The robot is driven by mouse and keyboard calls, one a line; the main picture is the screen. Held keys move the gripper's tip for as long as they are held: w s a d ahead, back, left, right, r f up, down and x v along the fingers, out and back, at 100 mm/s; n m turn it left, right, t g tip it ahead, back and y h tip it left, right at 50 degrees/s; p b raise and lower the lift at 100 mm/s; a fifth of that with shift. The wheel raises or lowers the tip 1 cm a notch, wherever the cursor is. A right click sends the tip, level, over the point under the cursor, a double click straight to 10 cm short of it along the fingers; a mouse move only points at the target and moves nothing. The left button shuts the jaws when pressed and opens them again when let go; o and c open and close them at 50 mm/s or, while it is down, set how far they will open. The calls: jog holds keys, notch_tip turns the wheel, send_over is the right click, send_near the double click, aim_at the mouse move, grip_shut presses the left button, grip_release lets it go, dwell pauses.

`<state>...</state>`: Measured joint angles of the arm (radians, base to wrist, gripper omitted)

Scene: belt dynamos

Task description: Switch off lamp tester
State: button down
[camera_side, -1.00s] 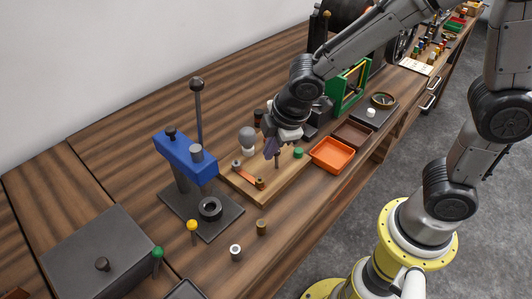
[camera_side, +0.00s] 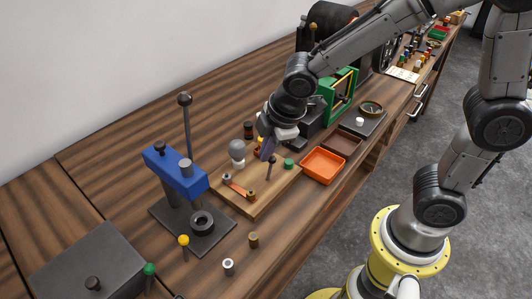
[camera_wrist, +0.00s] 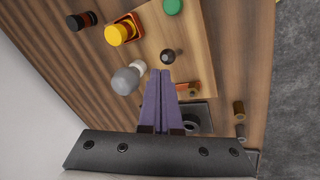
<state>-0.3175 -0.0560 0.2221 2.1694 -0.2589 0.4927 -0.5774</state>
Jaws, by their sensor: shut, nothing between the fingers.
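The lamp tester is a wooden board (camera_side: 250,210) on the bench, also in the wrist view (camera_wrist: 200,45). It carries a grey, unlit-looking bulb (camera_side: 237,147) on a white neck, which shows left of my fingers in the wrist view (camera_wrist: 125,81). A copper-orange strip (camera_side: 236,187) lies near the board's left end, partly behind my fingers in the wrist view (camera_wrist: 190,90). A dark round knob on a post (camera_side: 271,161) stands just beyond my fingertips in the wrist view (camera_wrist: 167,56). My gripper (camera_side: 265,158) is shut and empty, its purple fingers (camera_wrist: 160,72) together above the board.
A green knob (camera_side: 289,163) sits by the board's right edge. A yellow-topped part (camera_wrist: 116,34) and a black-and-red one (camera_wrist: 82,21) stand behind. The blue press (camera_side: 176,168) is left; an orange tray (camera_side: 323,165) is right. Bare bench lies at back left.

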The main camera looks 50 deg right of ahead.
dwell(0.3)
jog(key=w+a, duration=0.2)
jog(key=a, duration=0.1)
jog(key=shift+a+r, duration=0.15)
jog(key=shift+r, duration=0.05)
jog(key=s+d+r, duration=0.3)
jog(key=d+r, duration=0.3)
jog(key=r, duration=0.1)
jog(key=shift+r, duration=0.15)
jog(key=shift+s, duration=0.1)
